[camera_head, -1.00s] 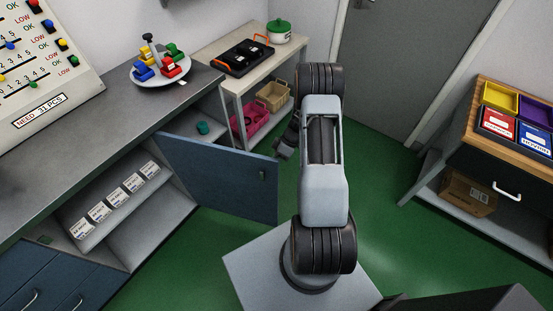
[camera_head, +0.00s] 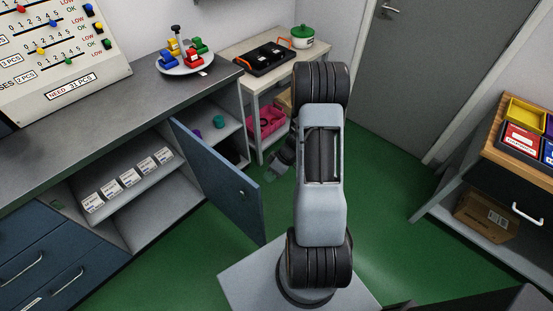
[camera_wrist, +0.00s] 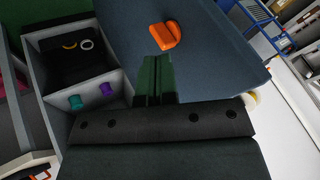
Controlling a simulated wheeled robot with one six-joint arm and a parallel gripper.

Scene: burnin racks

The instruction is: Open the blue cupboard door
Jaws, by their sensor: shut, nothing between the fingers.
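The blue cupboard door (camera_head: 222,180) stands wide open, swung out from the cupboard under the grey counter. A small handle shows near its free edge in the head view. In the wrist view the door's blue face (camera_wrist: 215,55) fills the upper middle and right, with an orange piece (camera_wrist: 165,36) on it. My gripper (camera_wrist: 153,78) is shut and empty, in front of this face; whether it touches the door I cannot tell. In the head view my gripper (camera_head: 282,155) is right of the door, partly hidden behind my arm.
The open compartment holds a purple cup (camera_wrist: 106,89) and a teal cup (camera_wrist: 75,102). White labelled boxes (camera_head: 128,179) sit on the neighbouring shelf. A side table (camera_head: 255,88) stands behind, and a wooden-topped bench (camera_head: 500,158) at the right. Green floor is clear between.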

